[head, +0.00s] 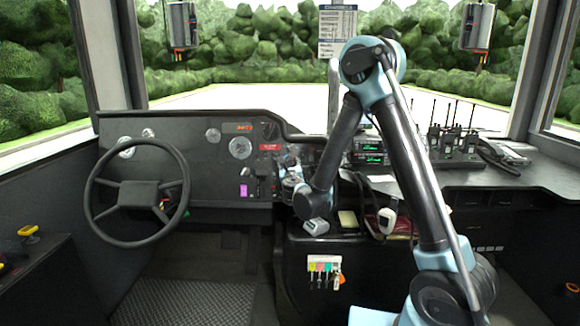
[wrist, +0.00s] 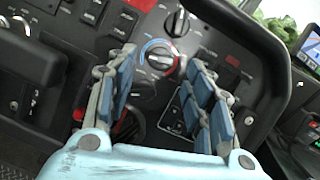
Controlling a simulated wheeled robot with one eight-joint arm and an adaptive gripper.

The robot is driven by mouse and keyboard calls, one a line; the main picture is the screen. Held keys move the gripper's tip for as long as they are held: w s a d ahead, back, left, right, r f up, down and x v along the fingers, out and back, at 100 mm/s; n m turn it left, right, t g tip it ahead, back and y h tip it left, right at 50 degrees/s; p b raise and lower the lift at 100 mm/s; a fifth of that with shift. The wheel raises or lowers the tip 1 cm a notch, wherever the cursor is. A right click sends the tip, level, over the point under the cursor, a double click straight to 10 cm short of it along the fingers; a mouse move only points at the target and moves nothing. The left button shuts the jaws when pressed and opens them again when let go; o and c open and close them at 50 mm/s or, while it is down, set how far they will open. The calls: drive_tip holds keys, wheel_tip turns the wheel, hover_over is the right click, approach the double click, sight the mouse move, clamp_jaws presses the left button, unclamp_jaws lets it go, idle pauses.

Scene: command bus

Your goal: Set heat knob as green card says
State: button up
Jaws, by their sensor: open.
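The heat knob (wrist: 160,56) is a round dial with a blue-and-red arc around it on the dark dashboard panel. In the wrist view it shows beyond and between my gripper's fingertips (wrist: 158,66), which are spread apart. The fingers do not appear to grip it; I cannot tell the remaining distance. In the head view my gripper (head: 291,172) is at the dashboard right of the steering wheel, and my arm hides part of the panel. I cannot identify a green card for certain, and no writing on one is legible.
Another knob (wrist: 179,23) sits just above the heat knob. The steering wheel (head: 137,192) is at the left. Colored key tags (head: 320,264) hang below the dash. Radios (head: 453,142) stand on the right ledge. A white notice (head: 337,34) hangs above the windshield area.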

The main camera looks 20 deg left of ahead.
sight(289, 161)
drive_tip(key=shift+x, duration=1.6)
drive_tip(key=c, duration=1.1)
